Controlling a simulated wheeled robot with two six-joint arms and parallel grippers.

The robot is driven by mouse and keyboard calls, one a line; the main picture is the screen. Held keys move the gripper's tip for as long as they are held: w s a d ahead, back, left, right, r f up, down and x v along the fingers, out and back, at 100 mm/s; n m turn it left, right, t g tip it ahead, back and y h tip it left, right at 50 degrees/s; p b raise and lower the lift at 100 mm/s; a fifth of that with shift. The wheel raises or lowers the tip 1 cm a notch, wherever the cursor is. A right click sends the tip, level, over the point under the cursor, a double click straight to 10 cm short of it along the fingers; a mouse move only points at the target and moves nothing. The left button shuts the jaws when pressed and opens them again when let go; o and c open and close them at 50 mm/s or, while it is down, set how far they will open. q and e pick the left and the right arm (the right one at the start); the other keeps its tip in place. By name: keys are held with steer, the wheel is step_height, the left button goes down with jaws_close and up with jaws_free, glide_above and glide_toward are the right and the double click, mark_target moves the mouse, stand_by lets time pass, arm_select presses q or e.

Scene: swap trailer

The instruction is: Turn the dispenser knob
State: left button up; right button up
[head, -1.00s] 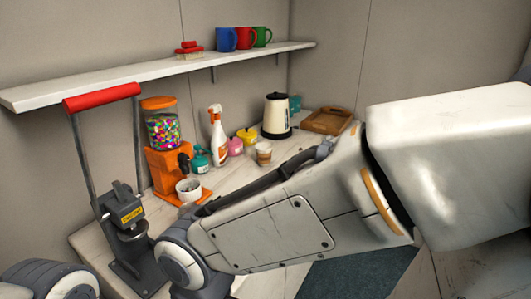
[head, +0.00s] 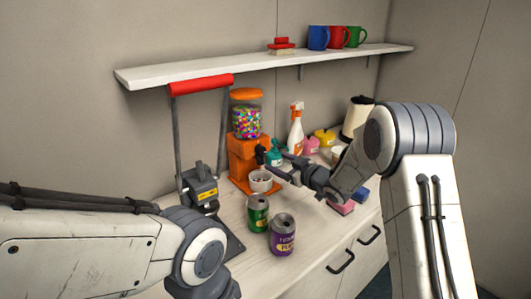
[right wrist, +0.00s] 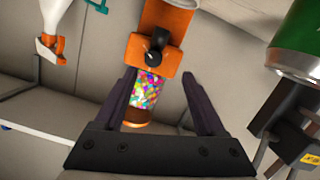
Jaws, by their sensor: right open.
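The orange candy dispenser (head: 243,155) stands upright on the counter, its clear jar full of coloured candies. Its black knob (head: 261,155) sits on the front of the body. In the right wrist view the picture is upside down and the knob (right wrist: 157,42) lies in line with the gap between my fingers. My right gripper (head: 276,164) is open and empty, just in front of the knob. I cannot tell whether it touches the knob. A white cup (head: 262,182) stands at the dispenser's foot. My left arm shows at lower left, but its gripper is out of view.
A green can (head: 258,213) and a purple can (head: 283,234) stand in front of the dispenser. A red-handled lever press (head: 203,185) is to its left, a spray bottle (head: 296,128) to its right. A shelf (head: 270,63) with mugs runs above.

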mark_target(263, 151)
steer(key=w+a+y, duration=0.1)
steer(key=w, duration=0.1)
steer(key=w+a+n+y+p, duration=0.1)
steer(key=w, duration=0.1)
steer(key=w+a+p, duration=0.1)
steer(key=w, duration=0.2)
steer(key=shift+f+y, duration=0.35)
steer(key=shift+y, duration=0.05)
steer(key=shift+p+x, duration=0.3)
steer(key=shift+x, duration=0.5)
steer(key=shift+s, duration=0.1)
